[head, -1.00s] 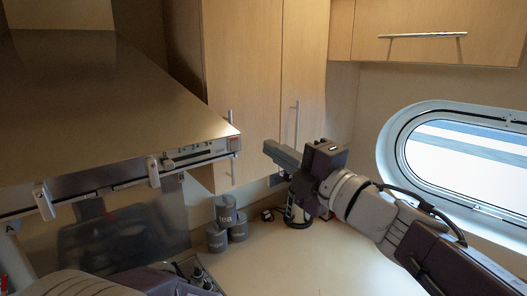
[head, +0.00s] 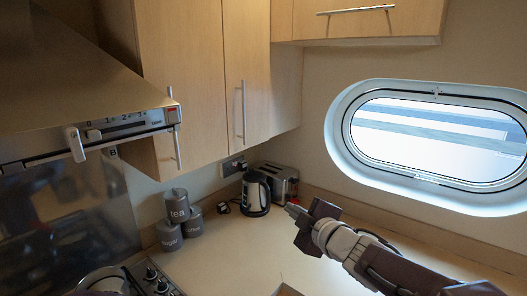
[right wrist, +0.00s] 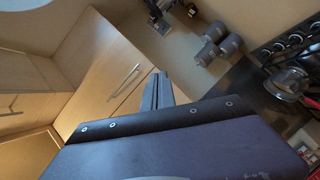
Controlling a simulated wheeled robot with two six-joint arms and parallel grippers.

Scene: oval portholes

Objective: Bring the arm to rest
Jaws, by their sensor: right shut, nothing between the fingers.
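My right arm comes in from the lower right in the head view. Its right gripper (head: 290,209) is shut and empty, pointing left over the worktop (head: 235,255), in front of the toaster and kettle. The right wrist view shows the same gripper (right wrist: 157,90) with its two fingers together and nothing between them. My left gripper is not in the head view.
A kettle (head: 255,193) and a toaster (head: 280,183) stand at the back corner. Grey canisters (head: 178,206) stand left of them. A hob (head: 152,278) is at lower left, a cooker hood (head: 70,80) above. An oval porthole (head: 435,130) is at right.

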